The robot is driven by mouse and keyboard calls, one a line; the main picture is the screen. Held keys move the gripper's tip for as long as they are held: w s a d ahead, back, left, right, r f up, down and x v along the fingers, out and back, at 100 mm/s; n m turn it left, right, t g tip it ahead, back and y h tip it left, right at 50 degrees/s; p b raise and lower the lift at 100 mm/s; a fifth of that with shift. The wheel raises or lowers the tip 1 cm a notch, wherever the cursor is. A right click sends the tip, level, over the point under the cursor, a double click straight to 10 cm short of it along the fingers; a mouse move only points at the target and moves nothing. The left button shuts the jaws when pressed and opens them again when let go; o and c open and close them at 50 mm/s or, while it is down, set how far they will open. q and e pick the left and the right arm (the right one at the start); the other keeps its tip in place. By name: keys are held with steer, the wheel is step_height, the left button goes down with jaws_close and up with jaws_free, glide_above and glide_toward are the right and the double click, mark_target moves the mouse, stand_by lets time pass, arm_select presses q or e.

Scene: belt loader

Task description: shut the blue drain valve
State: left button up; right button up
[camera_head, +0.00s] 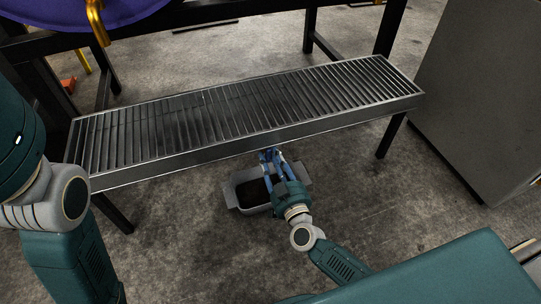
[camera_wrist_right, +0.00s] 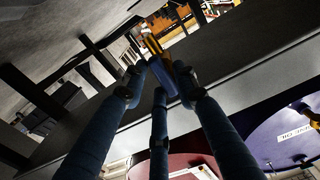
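My right gripper (camera_head: 273,160) reaches under the front edge of the roller conveyor (camera_head: 245,141), above a grey pan on the floor. In the wrist view its dark blue fingers (camera_wrist_right: 162,78) converge around a small blue part with a brass-yellow piece (camera_wrist_right: 153,46) beyond it. The blue part (camera_wrist_right: 163,72) looks like the drain valve's handle, between the fingertips. I cannot tell whether the fingers press on it or which way the handle is turned. The head view hides the valve behind the conveyor edge and gripper. My left arm shows at the left, its gripper out of view.
The grey pan (camera_head: 250,193) holds something dark. A grey cabinet (camera_head: 485,95) stands at the right. Conveyor legs (camera_head: 390,135) bound the space below. The front floor is partly clear.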

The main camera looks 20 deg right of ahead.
jaws_close()
